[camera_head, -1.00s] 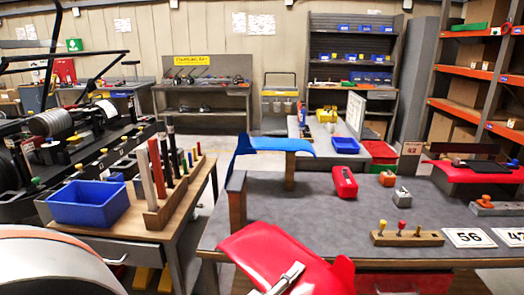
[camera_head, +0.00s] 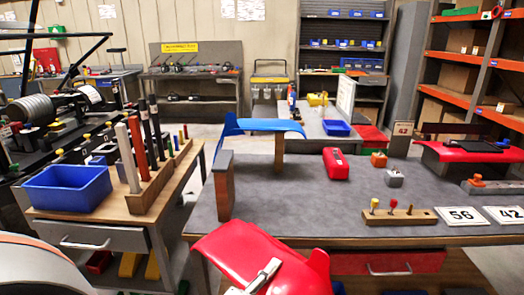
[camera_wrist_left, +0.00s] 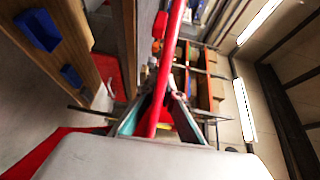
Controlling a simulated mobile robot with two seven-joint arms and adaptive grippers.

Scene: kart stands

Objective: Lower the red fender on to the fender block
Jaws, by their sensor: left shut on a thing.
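The red fender (camera_head: 244,248) is a curved glossy shell at the near edge of the grey-topped table, low in the head view. My left gripper (camera_head: 268,270) is shut on it, as a pale metal finger lies across its edge. In the left wrist view the fender's thin red edge (camera_wrist_left: 157,95) runs between the fingers (camera_wrist_left: 157,112). An upright wooden block with a dark grey top (camera_head: 223,190) stands on the table just beyond the fender, apart from it in the picture. I take it for the fender block, but cannot be sure. My right gripper is not in view.
A blue fender (camera_head: 262,126) rests on a wooden post (camera_head: 279,152) behind the block. A red box (camera_head: 336,163), a peg rack (camera_head: 398,216) and number cards (camera_head: 461,216) are farther right. A side bench holds a blue bin (camera_head: 66,188). The table middle is clear.

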